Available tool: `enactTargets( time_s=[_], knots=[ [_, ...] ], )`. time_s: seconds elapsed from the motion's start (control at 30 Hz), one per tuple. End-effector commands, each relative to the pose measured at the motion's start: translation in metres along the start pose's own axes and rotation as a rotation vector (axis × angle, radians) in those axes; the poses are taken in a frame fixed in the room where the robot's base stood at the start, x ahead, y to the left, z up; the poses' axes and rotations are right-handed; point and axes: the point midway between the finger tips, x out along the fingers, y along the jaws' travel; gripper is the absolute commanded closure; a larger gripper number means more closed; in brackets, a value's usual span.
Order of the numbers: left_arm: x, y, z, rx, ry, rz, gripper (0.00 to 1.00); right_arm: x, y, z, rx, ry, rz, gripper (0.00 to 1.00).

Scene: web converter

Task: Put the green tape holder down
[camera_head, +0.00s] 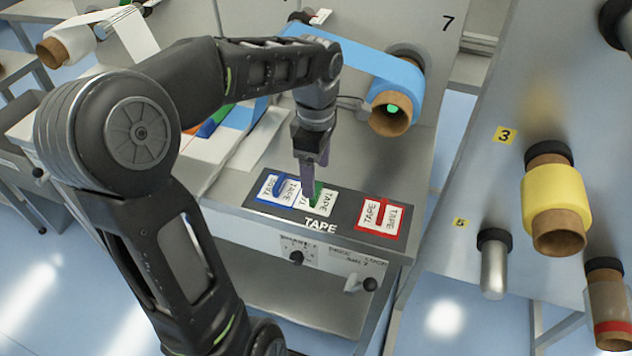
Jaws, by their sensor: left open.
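The green tape holder (318,189) sits in the middle of a dark panel marked TAPE (340,238), at the front of the machine's table. White TAPE labels flank it. My left gripper (309,192) points down right over the green holder, with its fingers at or just above it. The fingers are open and hide part of the holder; I cannot tell whether they touch it. A blue tape holder (279,184) lies to the left on the panel and a red one (380,219) to the right. My right gripper is out of view.
A roll of blue film (398,90) hangs behind the panel. Knobs (370,284) stick out of the front face below it. A yellow roll (556,200) and a bare metal spindle (494,265) project from the plate at right. My left arm covers much of the left side.

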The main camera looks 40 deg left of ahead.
Motion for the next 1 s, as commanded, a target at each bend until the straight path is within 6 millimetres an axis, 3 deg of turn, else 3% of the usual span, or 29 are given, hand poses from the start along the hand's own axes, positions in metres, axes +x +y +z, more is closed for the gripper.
enactTargets(
  time_s=[0.2,0.4,1.0],
  knots=[
    [-0.047,0.0,0.001,0.001,-0.001,0.004,0.28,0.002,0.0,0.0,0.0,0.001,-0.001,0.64],
    [-0.071,0.0,0.0,0.001,0.0,0.0,0.28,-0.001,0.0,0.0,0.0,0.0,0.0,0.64],
    [-0.074,0.0,0.0,0.001,0.0,-0.001,0.28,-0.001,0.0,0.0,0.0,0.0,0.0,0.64]
  ],
)
